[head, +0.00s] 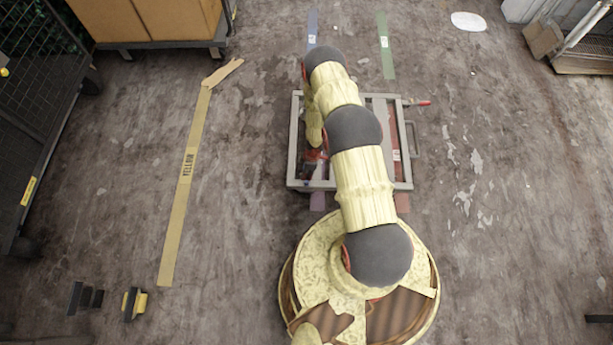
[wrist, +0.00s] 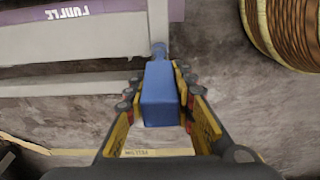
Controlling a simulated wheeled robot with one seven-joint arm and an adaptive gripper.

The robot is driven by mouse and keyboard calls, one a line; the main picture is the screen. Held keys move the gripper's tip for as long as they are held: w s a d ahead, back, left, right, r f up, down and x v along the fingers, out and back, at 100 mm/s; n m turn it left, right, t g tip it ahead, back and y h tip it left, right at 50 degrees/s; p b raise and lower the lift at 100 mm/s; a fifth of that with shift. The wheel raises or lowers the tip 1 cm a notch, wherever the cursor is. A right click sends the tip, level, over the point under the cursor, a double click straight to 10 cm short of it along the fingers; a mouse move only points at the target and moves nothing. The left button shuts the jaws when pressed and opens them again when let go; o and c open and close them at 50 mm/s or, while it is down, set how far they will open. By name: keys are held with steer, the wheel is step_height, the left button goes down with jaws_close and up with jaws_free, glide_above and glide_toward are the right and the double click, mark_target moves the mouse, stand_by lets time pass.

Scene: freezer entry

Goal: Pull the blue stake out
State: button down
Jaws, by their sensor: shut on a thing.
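The blue stake (wrist: 160,94) shows in the wrist view as a blue block with a narrower end towards the grey frame (wrist: 70,85). My gripper (wrist: 160,100) is shut on it, with its yellow and black fingers on both sides of the block. I cannot tell whether the narrow end is still inside the frame. In the head view the grey frame (head: 294,150) lies flat on the floor under my arm. My arm hides part of the frame, and I cannot make out the blue stake there.
A red-handled piece (head: 420,103) sticks out at the frame's right side. Coloured floor strips include a long yellow one (head: 185,180), a blue one (head: 312,30) and a green one (head: 385,45). A cart with boxes (head: 150,20) stands at upper left. Floor left and right is mostly clear.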

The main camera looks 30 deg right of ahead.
steer(key=shift+r+p, duration=1.1)
steer(key=shift+r, duration=0.5)
steer(key=shift+a, duration=0.1)
